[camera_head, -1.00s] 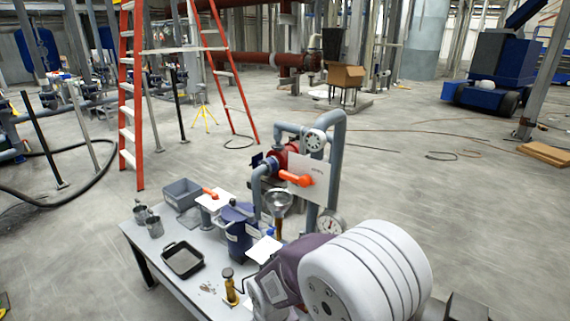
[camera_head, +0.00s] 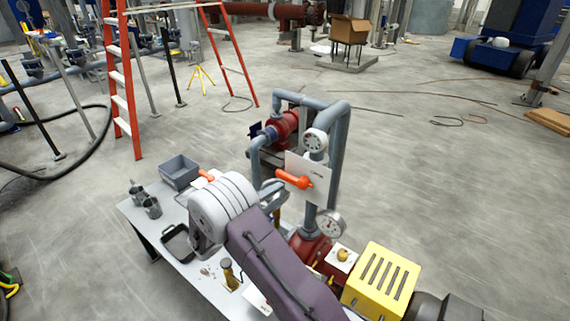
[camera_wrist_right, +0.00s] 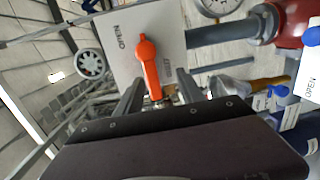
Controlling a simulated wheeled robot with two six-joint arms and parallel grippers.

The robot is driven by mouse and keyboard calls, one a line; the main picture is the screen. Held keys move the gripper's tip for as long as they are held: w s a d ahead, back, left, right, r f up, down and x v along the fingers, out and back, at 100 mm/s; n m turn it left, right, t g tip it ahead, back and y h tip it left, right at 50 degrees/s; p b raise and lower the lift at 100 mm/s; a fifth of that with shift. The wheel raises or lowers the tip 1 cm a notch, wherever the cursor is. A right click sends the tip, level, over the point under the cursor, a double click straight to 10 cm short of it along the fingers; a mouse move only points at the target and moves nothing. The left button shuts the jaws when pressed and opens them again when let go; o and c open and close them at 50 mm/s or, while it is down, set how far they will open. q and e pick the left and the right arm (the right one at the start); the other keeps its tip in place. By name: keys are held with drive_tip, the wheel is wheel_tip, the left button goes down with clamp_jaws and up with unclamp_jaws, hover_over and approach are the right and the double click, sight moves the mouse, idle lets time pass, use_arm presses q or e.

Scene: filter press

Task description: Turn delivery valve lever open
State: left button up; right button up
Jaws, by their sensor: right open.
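The orange valve lever (camera_head: 294,180) is mounted on a white plate (camera_head: 305,165) on the grey pipe loop. In the head view it points left, slightly up. It also shows in the right wrist view as an orange lever (camera_wrist_right: 149,65) in front of the plate (camera_wrist_right: 118,32), which carries an OPEN mark. My right gripper (camera_wrist_right: 160,95) is open. Its two grey fingers stand on either side of the lever's lower end in that view; I cannot tell whether they touch it. In the head view my arm mostly hides this gripper. My left gripper is out of view.
A second orange lever (camera_head: 207,176) is partly hidden behind my arm. A gauge (camera_head: 329,223) and a red pump (camera_head: 308,247) sit below the lever.

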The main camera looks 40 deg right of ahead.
sight(284, 179)
drive_tip(key=shift+n+t+h, duration=0.3)
drive_tip(key=shift+t+h, duration=0.1)
drive_tip(key=shift+t, duration=0.5)
drive_tip(key=w+d+p, duration=0.1)
drive_tip(key=d, duration=0.1)
drive_tip(key=w+d+r+p, duration=0.1)
drive_tip(key=d+p, duration=0.1)
drive_tip(key=w+d+p, duration=0.2)
drive_tip(key=d, duration=0.1)
drive_tip(key=shift+w+d+r, duration=0.1)
drive_tip(key=shift+r, duration=0.1)
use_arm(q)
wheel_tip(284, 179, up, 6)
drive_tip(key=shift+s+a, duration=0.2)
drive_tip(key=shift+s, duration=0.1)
use_arm(e)
drive_tip(key=shift+c, duration=0.3)
drive_tip(key=shift+f, duration=0.1)
clamp_jaws()
drive_tip(key=shift+f, duration=0.1)
